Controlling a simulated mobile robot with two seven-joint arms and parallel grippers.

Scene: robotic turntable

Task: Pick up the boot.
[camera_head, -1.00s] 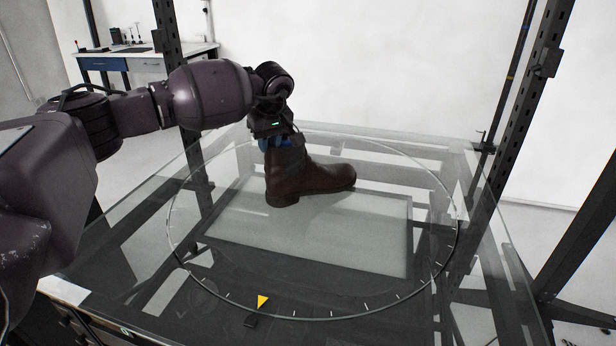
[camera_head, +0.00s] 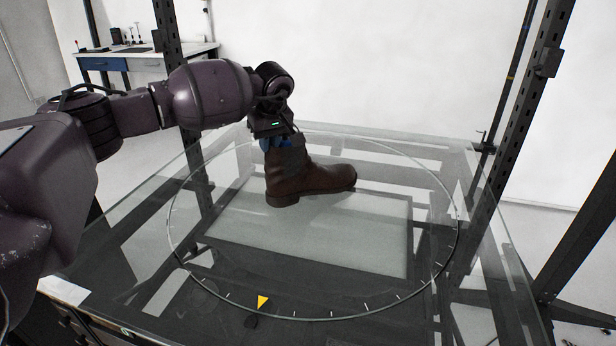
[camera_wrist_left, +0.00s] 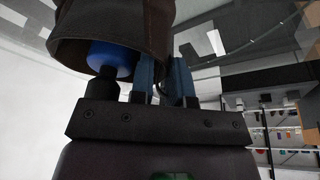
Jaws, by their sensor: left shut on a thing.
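The brown leather boot (camera_head: 305,178) is upright over the glass turntable (camera_head: 400,205), with its toe pointing right in the head view. I cannot tell whether its sole touches the glass. My left gripper (camera_head: 284,142) comes down from above and is shut on the top of the boot's shaft. In the left wrist view, the boot's opening (camera_wrist_left: 115,35) fills the upper left, with the blue fingers (camera_wrist_left: 165,80) at its rim. Part of the rim is hidden behind the fingers. My right gripper is in neither view.
Dark upright posts (camera_head: 505,120) flank the glass table. A yellow triangular marker (camera_head: 262,301) lies near the front of the ring. A workbench (camera_head: 145,63) with small items stands at the back left. The glass around the boot is clear.

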